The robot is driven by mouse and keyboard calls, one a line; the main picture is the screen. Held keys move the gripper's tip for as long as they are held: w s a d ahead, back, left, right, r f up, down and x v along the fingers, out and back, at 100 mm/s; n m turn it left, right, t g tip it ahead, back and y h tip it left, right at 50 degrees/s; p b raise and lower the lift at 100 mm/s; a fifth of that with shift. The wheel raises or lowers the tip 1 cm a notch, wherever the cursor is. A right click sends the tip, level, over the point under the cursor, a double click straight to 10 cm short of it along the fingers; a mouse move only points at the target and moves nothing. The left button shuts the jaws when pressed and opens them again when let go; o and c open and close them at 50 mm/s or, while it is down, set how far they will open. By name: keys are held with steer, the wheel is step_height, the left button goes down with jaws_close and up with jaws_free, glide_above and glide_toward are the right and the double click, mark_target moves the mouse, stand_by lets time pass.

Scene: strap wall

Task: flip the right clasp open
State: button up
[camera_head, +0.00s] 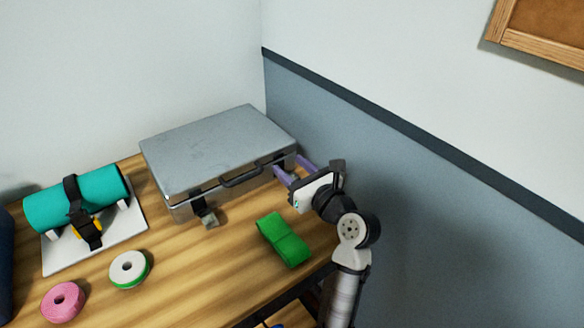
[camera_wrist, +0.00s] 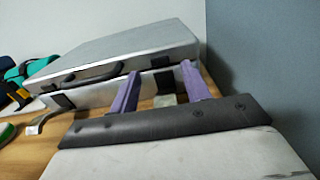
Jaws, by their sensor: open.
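The closed silver case (camera_head: 215,150) stands on the table against the wall; it also shows in the wrist view (camera_wrist: 130,50). Its black handle (camera_head: 240,177) is at the middle of the front. The right clasp (camera_wrist: 165,80) shows between my fingers as a black plate on the case front, with a grey tab (camera_wrist: 166,100) low in front of it, seemingly folded down and out. In the head view my gripper mostly hides this clasp. My gripper (camera_head: 288,164) is open, its purple fingers on either side of the clasp (camera_wrist: 160,70). I cannot tell whether they touch the case.
The left clasp (camera_head: 207,215) hangs out from the case front. A green folded strap (camera_head: 283,240) lies just in front of my gripper. A teal roll (camera_head: 75,198) on a white board and two tape rolls (camera_head: 130,269) lie left. The grey wall is close on the right.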

steer(key=b+v, duration=0.1)
steer(key=v, duration=1.2)
steer(key=shift+s+d, duration=0.15)
steer(key=shift+s, duration=0.05)
